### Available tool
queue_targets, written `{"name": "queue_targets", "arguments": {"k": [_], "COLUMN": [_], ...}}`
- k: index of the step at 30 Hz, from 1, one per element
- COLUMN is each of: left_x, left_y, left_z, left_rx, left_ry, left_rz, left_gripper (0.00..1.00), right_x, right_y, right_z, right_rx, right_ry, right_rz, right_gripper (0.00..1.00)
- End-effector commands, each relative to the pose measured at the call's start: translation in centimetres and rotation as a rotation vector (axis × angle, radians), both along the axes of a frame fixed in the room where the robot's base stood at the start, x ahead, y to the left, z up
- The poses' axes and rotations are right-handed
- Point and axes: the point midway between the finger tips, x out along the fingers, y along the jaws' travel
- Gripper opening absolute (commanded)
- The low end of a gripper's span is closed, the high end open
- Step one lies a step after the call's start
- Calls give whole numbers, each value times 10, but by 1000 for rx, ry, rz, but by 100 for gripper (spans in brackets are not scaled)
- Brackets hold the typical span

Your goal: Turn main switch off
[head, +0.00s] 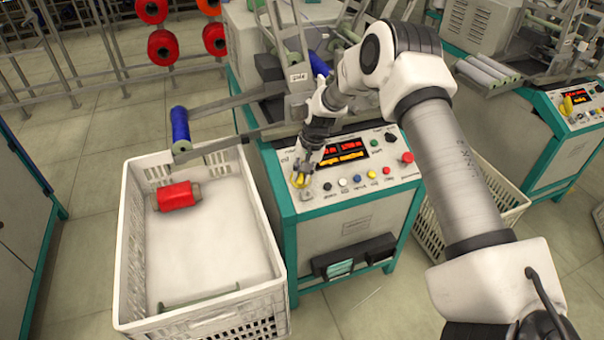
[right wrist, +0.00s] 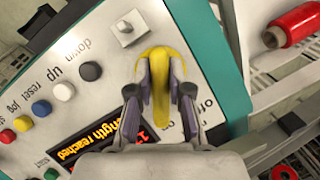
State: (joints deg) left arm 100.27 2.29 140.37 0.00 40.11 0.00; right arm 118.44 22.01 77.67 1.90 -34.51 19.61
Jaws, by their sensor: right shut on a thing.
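The main switch is a yellow rotary handle (right wrist: 158,85) at the corner of the machine's control panel (head: 330,192). In the head view the switch (head: 299,181) shows at the panel's left end, partly hidden by my gripper. My right gripper (right wrist: 160,92) is shut on the yellow handle, with one finger on each side of it. In the head view the right gripper (head: 303,172) reaches down to the switch from above. Part of the "off" lettering shows beside the handle in the right wrist view. My left gripper is not in view.
A red emergency button (head: 407,157) and several coloured buttons sit on the panel. A white crate (head: 128,255) stands left of the machine with a red bobbin (head: 175,196) in it. A blue bobbin (head: 180,126) is on an arm above the crate's rim.

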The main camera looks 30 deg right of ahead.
Motion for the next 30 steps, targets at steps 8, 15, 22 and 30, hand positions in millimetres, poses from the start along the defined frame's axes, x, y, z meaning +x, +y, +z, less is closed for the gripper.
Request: {"name": "queue_targets", "arguments": {"k": [8, 15, 22, 30], "left_x": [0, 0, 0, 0], "left_y": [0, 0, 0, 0], "left_z": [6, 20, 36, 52], "left_rx": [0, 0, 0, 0], "left_ry": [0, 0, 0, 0], "left_rz": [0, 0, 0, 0], "left_gripper": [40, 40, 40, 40], "right_x": [0, 0, 0, 0], "right_y": [0, 1, 1, 2], "right_z": [1, 3, 4, 3], "right_rx": [-19, -76, -159, -263], "right_ry": [7, 21, 41, 67], "right_rz": [43, 168, 350, 583], "right_gripper": [0, 0, 0, 0]}}
